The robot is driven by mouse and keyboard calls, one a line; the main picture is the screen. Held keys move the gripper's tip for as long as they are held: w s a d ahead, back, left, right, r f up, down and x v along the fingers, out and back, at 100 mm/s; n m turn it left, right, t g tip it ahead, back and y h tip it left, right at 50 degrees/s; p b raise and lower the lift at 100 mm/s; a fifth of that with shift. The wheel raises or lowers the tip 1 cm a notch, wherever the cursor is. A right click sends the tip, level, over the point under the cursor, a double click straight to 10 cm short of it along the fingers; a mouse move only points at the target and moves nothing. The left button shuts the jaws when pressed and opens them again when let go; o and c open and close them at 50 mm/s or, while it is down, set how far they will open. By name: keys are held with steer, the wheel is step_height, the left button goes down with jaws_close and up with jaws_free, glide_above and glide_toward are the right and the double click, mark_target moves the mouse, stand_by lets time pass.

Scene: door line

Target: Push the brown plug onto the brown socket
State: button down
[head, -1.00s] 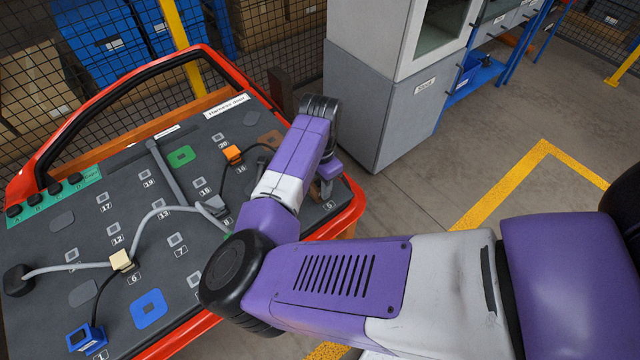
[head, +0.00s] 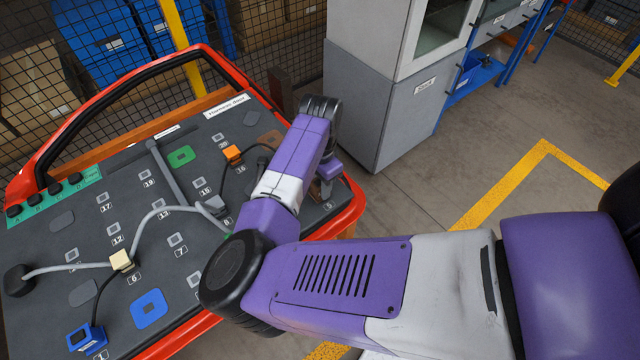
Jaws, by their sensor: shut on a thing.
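A brown patch, which looks like the brown socket (head: 270,137), lies on the upper right of the dark door panel, partly covered by my arm. My gripper (head: 326,184) is low over the panel's right end, near label 5, right of and nearer than the brown patch. Its fingers are mostly hidden behind my wrist. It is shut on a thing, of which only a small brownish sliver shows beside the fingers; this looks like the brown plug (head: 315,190). I cannot tell its tilt or whether it touches the panel.
The dark panel (head: 120,185) has a red rim. An orange plug (head: 233,154) with a dark cable, a grey branching cable (head: 165,212), a cream connector (head: 121,260) and a blue plug (head: 84,338) lie on it. Green (head: 181,156) and blue (head: 149,308) sockets are uncovered. A grey cabinet (head: 380,110) stands behind.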

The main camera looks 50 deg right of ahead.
steer(key=shift+r+p, duration=1.95)
steer(key=shift+r, duration=1.55)
steer(key=shift+a, duration=0.1)
